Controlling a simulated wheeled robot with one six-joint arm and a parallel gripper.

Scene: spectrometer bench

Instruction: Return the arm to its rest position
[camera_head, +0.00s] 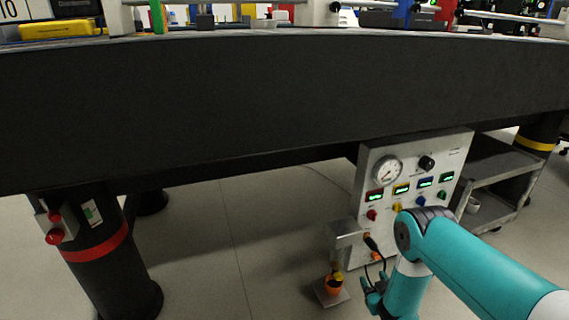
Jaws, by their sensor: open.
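My teal arm comes in from the lower right of the head view and bends down at a dark grey joint. My gripper (373,290) hangs low in front of the control panel (385,220), just right of a small orange object (333,286) on a metal stand (343,240). The jaws look open, with nothing seen between them. The arm hides the lower right part of the panel. My gripper's lower part is close to the bottom edge of the picture.
The panel has a round gauge (387,171), small green displays and coloured knobs. The black bench (240,110) spans above. A bench leg with a red band (95,246) stands left. A grey cart (495,180) stands right. Open floor (200,240) lies between.

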